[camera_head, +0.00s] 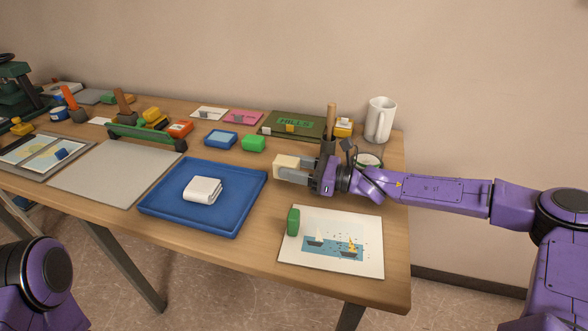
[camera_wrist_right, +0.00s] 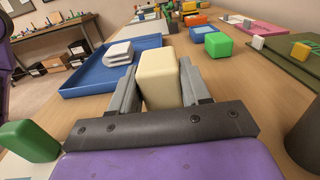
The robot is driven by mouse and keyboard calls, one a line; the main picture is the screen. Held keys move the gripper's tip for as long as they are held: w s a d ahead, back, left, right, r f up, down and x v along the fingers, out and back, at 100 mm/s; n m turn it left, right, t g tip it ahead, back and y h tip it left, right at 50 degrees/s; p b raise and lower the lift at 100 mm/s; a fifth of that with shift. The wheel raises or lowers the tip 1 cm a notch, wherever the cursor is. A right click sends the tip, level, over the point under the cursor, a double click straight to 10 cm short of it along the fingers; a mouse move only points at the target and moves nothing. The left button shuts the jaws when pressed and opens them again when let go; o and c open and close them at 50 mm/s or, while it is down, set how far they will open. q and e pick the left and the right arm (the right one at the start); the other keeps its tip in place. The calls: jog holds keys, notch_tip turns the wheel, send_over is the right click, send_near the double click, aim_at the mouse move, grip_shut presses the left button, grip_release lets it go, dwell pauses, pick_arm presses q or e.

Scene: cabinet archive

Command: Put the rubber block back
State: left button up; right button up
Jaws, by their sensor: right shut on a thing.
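My right gripper (camera_head: 291,168) is shut on a cream block (camera_head: 287,161), which I take to be the rubber block. In the right wrist view, the cream block (camera_wrist_right: 159,78) sits between the two grey fingers. The gripper is over the table just right of the blue tray (camera_head: 160,222); I cannot tell whether the block touches the table. A folded white cloth (camera_head: 203,189) lies in the tray. A purple part of my left arm shows at the lower left of the head view, but its gripper is out of sight.
A green block (camera_head: 293,222) stands on a picture sheet (camera_head: 335,263) at the front right. Another green block (camera_head: 253,143), a small blue tray (camera_head: 220,139) and a green board (camera_head: 290,125) lie behind. A white mug (camera_head: 380,119) stands at the back right. A grey mat (camera_head: 115,172) lies left.

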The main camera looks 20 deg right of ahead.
jog(key=o, duration=0.8)
jog(key=shift+s+f, duration=0.1)
jog(key=shift+f, duration=0.45)
jog(key=shift+c, duration=0.2)
jog(key=shift+o, duration=0.9)
jog(key=shift+a+f, duration=0.1)
jog(key=shift+r+p, duration=0.5)
jog(key=shift+p, duration=0.15)
jog(key=shift+d+r, duration=0.2)
jog(key=shift+d, duration=0.15)
jog(key=v, duration=0.3)
jog(key=p+v, duration=0.1)
jog(key=v, duration=0.6)
jog(key=shift+s+d+r, duration=0.15)
jog(key=shift+r, duration=0.1)
jog(key=shift+s+d+f+p, duration=0.1)
jog(key=shift+s+d+p, duration=0.2)
jog(key=shift+d, duration=0.15)
